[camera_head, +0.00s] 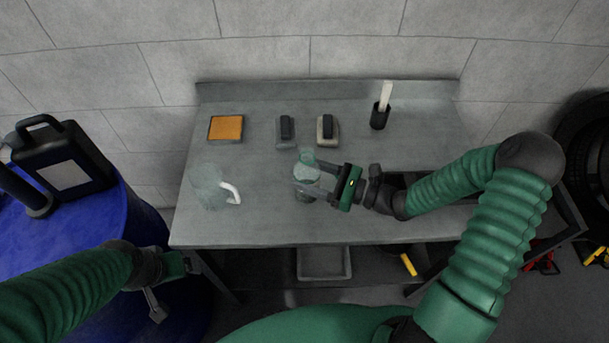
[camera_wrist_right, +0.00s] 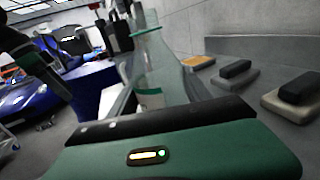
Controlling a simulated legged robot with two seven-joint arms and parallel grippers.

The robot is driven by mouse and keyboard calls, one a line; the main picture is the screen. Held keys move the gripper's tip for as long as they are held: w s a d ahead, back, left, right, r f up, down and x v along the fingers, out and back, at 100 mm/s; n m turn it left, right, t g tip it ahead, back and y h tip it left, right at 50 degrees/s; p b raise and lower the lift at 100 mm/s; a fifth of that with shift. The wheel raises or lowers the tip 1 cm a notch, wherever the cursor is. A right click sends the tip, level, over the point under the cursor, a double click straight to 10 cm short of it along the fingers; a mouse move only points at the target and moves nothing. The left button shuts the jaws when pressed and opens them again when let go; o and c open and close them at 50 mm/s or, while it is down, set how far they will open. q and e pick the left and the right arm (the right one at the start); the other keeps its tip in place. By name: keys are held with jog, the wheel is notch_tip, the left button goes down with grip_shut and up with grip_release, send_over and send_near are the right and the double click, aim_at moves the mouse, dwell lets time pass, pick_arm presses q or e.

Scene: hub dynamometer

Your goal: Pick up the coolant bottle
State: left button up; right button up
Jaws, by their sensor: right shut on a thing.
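The coolant bottle (camera_head: 307,173) is clear with a greenish tint and stands near the middle of the grey bench in the head view. My right gripper (camera_head: 322,188) reaches in from the right and is shut on it. In the right wrist view the bottle (camera_wrist_right: 152,62) rises just beyond the green gripper body, with a green band around it. Its lower part is hidden there, and I cannot tell if its base touches the bench. My left gripper (camera_head: 167,290) hangs at the lower left, off the bench and away from the bottle; its jaw opening is unclear.
On the bench (camera_head: 260,225) are a clear jug (camera_head: 208,187) with a white handle, an orange-topped tray (camera_head: 226,128), two dark-topped blocks (camera_head: 286,130) and a black cup (camera_head: 379,117). A blue drum (camera_head: 75,230) bears a black canister (camera_head: 65,160) at left. The bench's front is clear.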

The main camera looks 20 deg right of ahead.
aim_at(296, 165)
jog(key=shift+a+r, duration=0.2)
jog(key=shift+r, duration=0.4)
jog(key=shift+a+r, duration=0.2)
jog(key=shift+r, duration=0.35)
jog(key=shift+r+p, duration=0.35)
jog(key=shift+r, duration=0.05)
jog(key=shift+s+d+r, duration=0.1)
jog(key=shift+r, duration=0.15)
pick_arm(q)
jog(key=shift+a+r+p, duration=0.25)
jog(key=shift+r+p, duration=0.2)
jog(key=shift+r, duration=0.35)
pick_arm(e)
jog(key=s+d, duration=0.3)
jog(key=s, duration=0.4)
jog(key=s+d+r, duration=0.1)
jog(key=s+d, duration=0.2)
jog(key=s, duration=0.4)
jog(key=shift+s+r, duration=0.15)
jog(key=shift+s, duration=0.2)
